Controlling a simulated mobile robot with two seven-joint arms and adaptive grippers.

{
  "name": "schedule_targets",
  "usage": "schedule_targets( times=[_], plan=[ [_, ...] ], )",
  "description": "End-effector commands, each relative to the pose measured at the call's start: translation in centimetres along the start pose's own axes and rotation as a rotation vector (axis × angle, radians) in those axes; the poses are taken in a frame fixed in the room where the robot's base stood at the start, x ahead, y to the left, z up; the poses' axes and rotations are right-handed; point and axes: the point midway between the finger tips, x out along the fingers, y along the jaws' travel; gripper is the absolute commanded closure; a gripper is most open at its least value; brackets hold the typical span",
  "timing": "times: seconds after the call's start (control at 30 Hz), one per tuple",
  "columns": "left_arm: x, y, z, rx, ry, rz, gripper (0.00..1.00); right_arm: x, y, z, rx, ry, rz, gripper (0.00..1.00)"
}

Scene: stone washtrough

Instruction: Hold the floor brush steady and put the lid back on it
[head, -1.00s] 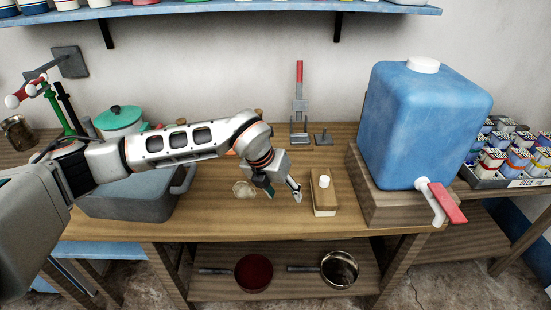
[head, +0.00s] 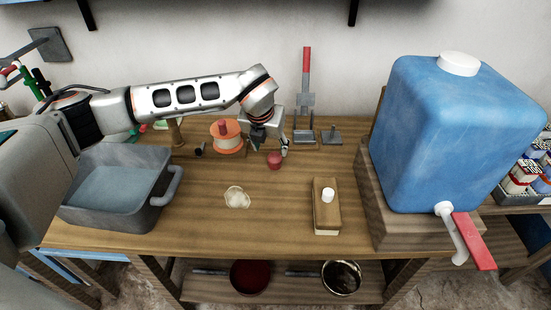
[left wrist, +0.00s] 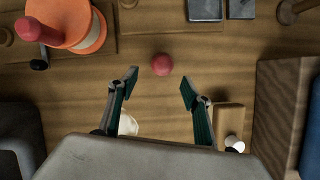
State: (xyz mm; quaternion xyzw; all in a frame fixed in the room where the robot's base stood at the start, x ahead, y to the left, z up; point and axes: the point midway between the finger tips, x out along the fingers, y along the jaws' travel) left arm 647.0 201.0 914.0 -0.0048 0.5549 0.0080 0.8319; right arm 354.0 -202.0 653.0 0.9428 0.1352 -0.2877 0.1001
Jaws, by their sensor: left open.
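The floor brush (head: 327,217) is a brown wooden block with a pale underside, lying on the bench right of centre. A small white round piece (head: 327,195) is on its top; I cannot tell whether this is the lid. The brush (left wrist: 230,117) shows in the left wrist view right of the right finger, partly hidden by my gripper. My left gripper (head: 271,146) is open and empty, behind and left of the brush. A small red ball-like thing (left wrist: 162,64) lies just beyond and between its fingertips. My right gripper is out of view.
A pale roundish piece (head: 237,197) lies on the bench left of the brush. An orange spool (head: 228,140) and a red-handled metal stand (head: 305,105) are behind. A grey basin (head: 120,185) is at left, a blue water tank (head: 440,130) at right. The front middle is clear.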

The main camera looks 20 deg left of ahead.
Motion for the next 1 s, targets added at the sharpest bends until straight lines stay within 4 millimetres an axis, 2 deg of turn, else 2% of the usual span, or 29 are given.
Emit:
schedule_targets(
  times=[0.33,0.67,1.0],
  plan=[
    [2.5,-0.1,0.0,-0.001,0.002,-0.001,0.51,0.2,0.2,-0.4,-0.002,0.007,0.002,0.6],
    [2.9,-0.1,0.1,0.0,0.001,-0.001,0.51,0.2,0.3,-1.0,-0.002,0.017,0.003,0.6],
    [7.3,-0.5,0.6,0.0,0.001,-0.001,0.51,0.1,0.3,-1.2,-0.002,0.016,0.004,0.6]
  ],
)
